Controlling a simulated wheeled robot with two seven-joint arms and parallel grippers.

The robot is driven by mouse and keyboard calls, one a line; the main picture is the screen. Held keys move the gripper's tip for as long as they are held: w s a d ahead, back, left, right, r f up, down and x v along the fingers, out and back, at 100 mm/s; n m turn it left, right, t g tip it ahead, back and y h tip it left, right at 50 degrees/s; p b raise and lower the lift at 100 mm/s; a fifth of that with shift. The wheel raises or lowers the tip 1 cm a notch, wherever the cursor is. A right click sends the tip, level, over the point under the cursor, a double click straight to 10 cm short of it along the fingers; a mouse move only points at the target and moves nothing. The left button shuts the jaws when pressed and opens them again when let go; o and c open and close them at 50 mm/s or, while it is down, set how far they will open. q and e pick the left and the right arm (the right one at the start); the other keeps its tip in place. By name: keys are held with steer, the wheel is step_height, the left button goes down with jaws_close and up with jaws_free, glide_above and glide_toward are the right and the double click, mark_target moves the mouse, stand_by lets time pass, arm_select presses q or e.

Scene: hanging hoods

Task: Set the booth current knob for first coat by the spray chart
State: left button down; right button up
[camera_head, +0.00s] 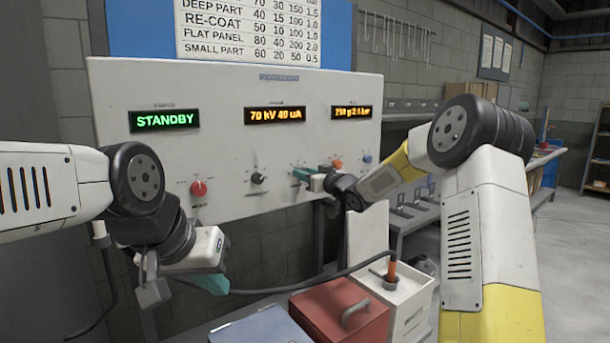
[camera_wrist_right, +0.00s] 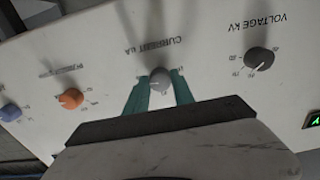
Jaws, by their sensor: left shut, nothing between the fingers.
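The booth panel (camera_head: 230,90) shows green STANDBY (camera_head: 165,120), 70 kV 40 uA (camera_head: 275,115) and a third amber display (camera_head: 351,112). The grey current knob (camera_wrist_right: 159,82), labelled CURRENT uA, sits between the teal fingers of my right gripper (camera_wrist_right: 159,90). Whether both fingers press on it is unclear. In the head view my right gripper (camera_head: 303,174) hides this knob. The spray chart (camera_head: 250,30) above lists deep part, re-coat, flat panel and small part; its top is cut off and no first coat row shows. My left gripper (camera_head: 215,284) is shut and empty, below the panel.
Other knobs flank the current knob: black voltage (camera_wrist_right: 259,59), orange (camera_wrist_right: 70,98), blue (camera_wrist_right: 9,112) and red (camera_head: 198,188). Below stand a red box (camera_head: 335,312), a blue-grey lid (camera_head: 262,328) and a white container (camera_head: 405,290). A dark hose runs beneath the panel.

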jaws_close()
steer(key=shift+n, duration=0.3)
steer(key=n, duration=0.9)
stand_by(0.3)
steer(key=o, duration=1)
jaws_free()
steer(key=shift+d, duration=0.1)
steer(key=shift+o, duration=0.2)
